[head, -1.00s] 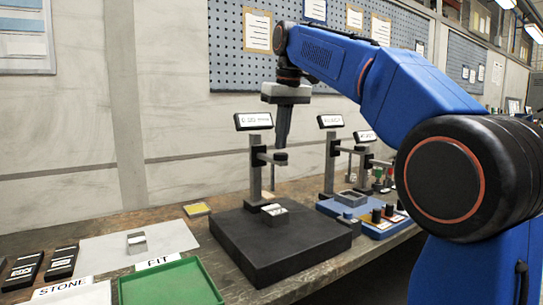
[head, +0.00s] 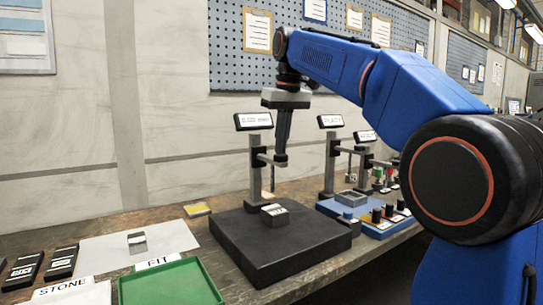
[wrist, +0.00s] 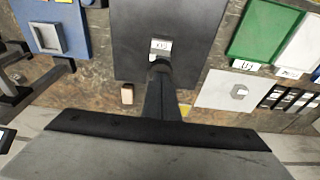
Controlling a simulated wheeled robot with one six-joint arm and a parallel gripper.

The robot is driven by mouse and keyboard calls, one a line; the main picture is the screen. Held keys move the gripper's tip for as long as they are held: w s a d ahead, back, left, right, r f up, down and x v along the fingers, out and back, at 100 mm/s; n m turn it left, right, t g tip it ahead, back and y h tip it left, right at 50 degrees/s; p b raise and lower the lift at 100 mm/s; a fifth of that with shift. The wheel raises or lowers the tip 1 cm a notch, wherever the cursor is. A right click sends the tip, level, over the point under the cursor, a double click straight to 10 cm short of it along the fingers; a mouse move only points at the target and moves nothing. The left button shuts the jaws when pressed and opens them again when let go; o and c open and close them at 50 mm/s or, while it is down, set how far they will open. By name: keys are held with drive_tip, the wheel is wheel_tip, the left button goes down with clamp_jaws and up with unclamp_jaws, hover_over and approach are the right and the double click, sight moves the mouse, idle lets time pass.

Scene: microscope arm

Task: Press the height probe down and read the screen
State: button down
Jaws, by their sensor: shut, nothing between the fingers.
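The height probe's post (head: 255,170) stands on a dark plate (head: 300,255), with a side arm and a small screen (head: 253,121) on top. The screen's characters are too small to read surely. A small metal block (head: 274,215) sits on the plate below the arm's end; it also shows in the wrist view (wrist: 160,47). My gripper (head: 281,158) is shut and empty, pointing down, its tips at the probe head on the arm's end. In the wrist view my gripper (wrist: 160,70) covers most of the probe head, so contact is hard to tell.
A blue fixture (head: 352,215) and more stands are to the right. The wall is behind.

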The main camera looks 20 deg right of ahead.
sight(281, 162)
drive_tip(key=shift+s+x, duration=0.2)
drive_tip(key=shift+x, duration=0.75)
drive_tip(key=shift+s+x, duration=0.15)
drive_tip(key=shift+x, duration=0.75)
drive_tip(key=shift+s+x, duration=0.2)
drive_tip(key=shift+x, duration=0.75)
drive_tip(key=shift+d+f, duration=0.2)
drive_tip(key=shift+w+a+v, duration=0.1)
drive_tip(key=shift+w+v, duration=0.15)
drive_tip(key=shift+v, duration=0.95)
drive_tip(key=shift+w+a+v, duration=0.1)
drive_tip(key=shift+w+v, duration=0.1)
drive_tip(key=shift+v, duration=1)
drive_tip(key=shift+w+a+v, duration=0.1)
drive_tip(key=shift+w+v, duration=0.15)
drive_tip(key=shift+v, duration=0.9)
drive_tip(key=shift+r, duration=0.2)
drive_tip(key=v, duration=0.7)
drive_tip(key=shift+r, duration=0.3)
drive_tip(key=shift+s+f, duration=0.1)
drive_tip(key=shift+s, duration=0.05)
